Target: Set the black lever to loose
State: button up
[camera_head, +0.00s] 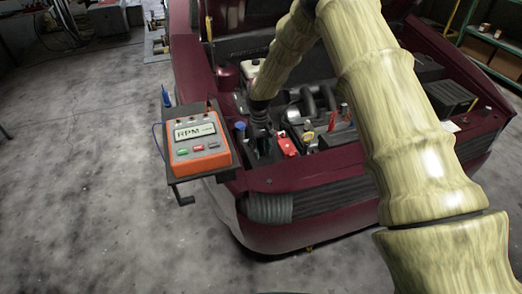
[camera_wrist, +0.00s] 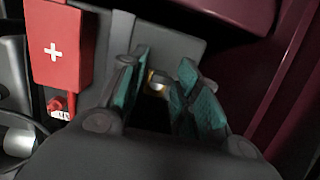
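My gripper (camera_wrist: 158,68) reaches down into the engine bay in the wrist view, its two teal-padded fingers apart. A small brass-coloured part (camera_wrist: 155,77) shows in the gap between them, with a dark area below it. I cannot pick out the black lever for certain; it may be hidden by the fingers or lost in the dark gap. In the head view my gripper (camera_head: 262,143) is at the front left of the engine bay, left of a red cover (camera_head: 287,145). That red cover, with a white plus (camera_wrist: 60,45), is also left of the fingers in the wrist view.
An orange RPM meter (camera_head: 197,141) sits on a black bracket at the car's front left corner. The maroon front panel (camera_head: 300,172) edges the bay. Hoses, caps and a black box (camera_head: 451,95) fill the bay. Floor at left (camera_head: 80,170) is clear.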

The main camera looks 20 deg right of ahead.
dwell(0.3)
notch_tip(320, 180, up, 12)
jog(key=w, duration=0.1)
jog(key=shift+w, duration=0.2)
dwell(0.6)
